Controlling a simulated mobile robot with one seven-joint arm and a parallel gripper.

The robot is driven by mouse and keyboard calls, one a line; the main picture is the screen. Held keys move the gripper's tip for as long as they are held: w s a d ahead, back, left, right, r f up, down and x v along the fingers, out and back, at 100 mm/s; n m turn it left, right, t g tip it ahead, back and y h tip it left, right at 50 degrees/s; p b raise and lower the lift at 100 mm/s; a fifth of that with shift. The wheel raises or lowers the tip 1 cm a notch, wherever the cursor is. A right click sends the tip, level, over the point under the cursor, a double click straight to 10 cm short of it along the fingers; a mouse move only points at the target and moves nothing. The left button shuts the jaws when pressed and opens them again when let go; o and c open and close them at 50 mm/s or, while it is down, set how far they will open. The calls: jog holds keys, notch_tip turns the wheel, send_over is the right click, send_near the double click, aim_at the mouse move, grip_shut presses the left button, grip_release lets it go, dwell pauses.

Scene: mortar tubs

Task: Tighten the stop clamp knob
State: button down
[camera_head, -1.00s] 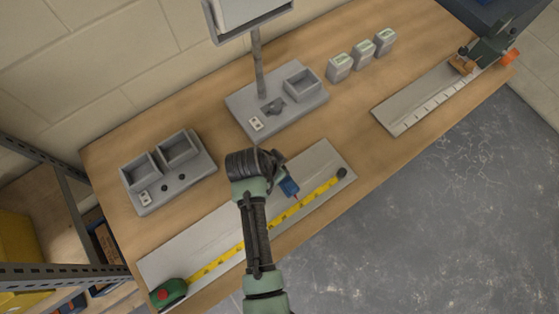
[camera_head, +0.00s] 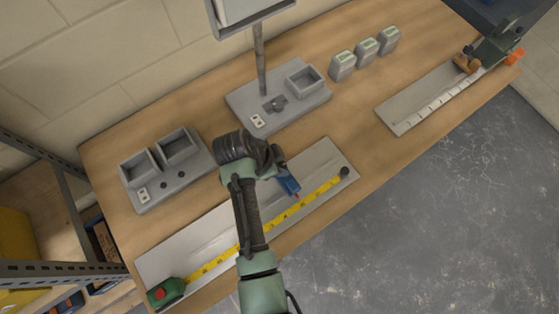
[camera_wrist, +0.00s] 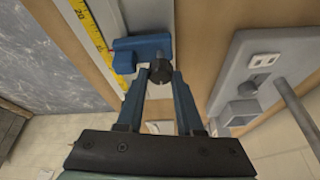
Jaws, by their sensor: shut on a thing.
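The blue stop clamp (camera_head: 288,184) sits on the long grey metal plate beside the yellow tape. In the wrist view the blue clamp (camera_wrist: 142,52) lies just ahead of my fingers, with its round black knob (camera_wrist: 161,71) facing me. My gripper (camera_wrist: 160,78) is shut on the black knob, one finger on each side of it. In the head view my wrist hides the knob and fingertips.
A yellow tape (camera_head: 225,257) runs along the plate (camera_head: 170,257) from a green tape case (camera_head: 166,292). Behind are a grey stand base (camera_head: 305,103) with a post and a two-bin tray (camera_head: 195,178). Several grey blocks (camera_head: 342,66) stand further right.

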jog(key=c, duration=0.5)
grip_release()
jog(key=shift+c, duration=0.2)
jog(key=b+v, duration=0.2)
jog(key=v, duration=1.1)
jog(key=shift+d, duration=0.1)
